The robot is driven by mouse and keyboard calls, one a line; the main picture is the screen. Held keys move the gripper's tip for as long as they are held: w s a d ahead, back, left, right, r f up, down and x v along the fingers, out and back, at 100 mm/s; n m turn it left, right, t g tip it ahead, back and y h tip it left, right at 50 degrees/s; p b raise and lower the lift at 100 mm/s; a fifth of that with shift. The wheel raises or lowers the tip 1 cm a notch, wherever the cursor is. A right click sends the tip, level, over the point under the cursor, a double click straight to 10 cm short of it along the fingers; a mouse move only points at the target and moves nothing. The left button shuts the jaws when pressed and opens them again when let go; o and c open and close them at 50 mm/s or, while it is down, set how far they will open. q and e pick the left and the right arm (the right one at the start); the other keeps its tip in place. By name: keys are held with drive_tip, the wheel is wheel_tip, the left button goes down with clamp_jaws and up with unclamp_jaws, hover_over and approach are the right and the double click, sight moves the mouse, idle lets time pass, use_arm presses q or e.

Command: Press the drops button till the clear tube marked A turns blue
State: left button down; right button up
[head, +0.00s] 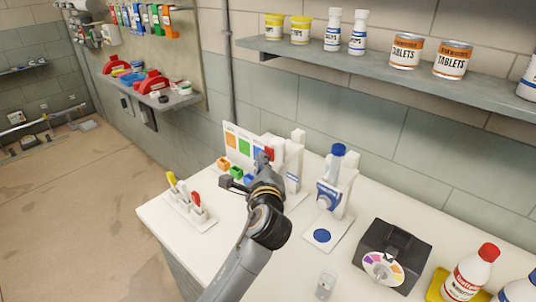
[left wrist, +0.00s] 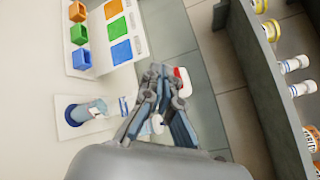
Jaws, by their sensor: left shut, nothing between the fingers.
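My left gripper (head: 266,160) is shut with nothing between its fingers, at a white dispenser (head: 292,162) near the wall. In the left wrist view the closed fingertips (left wrist: 160,75) overlap a red and white part (left wrist: 182,80); I cannot tell whether they touch it. A pale blue, clear-looking vessel (left wrist: 90,109) stands on a blue disc on a white base (left wrist: 68,127); no letter is readable on it. In the head view my arm hides that spot. A second dispenser (head: 333,180) with a blue cap stands to the right. My right gripper is not in view.
A colour chart (head: 244,146) and small coloured cubes (head: 223,163) stand left of the gripper. A holder with coloured handles (head: 190,205) is at the counter's left. A black box with a colour wheel (head: 390,255) and a red-capped bottle (head: 470,275) are right. A shelf (head: 390,70) juts out above.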

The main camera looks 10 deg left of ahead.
use_arm(q)
drive_tip(key=shift+w+d, duration=0.3)
drive_tip(key=shift+w, duration=0.15)
idle(0.5)
drive_tip(key=shift+s, duration=0.1)
drive_tip(key=shift+s+a+p, duration=0.55)
drive_tip(key=shift+s+p, duration=0.15)
drive_tip(key=shift+p, duration=0.1)
drive_tip(key=s+a+p, duration=0.1)
drive_tip(key=s+p, duration=0.1)
drive_tip(key=s+a+p, duration=0.1)
drive_tip(key=s, duration=0.1)
drive_tip(key=shift+s+a, duration=0.1)
drive_tip(key=shift+a, duration=0.25)
drive_tip(key=shift+f, duration=0.1)
idle(0.5)
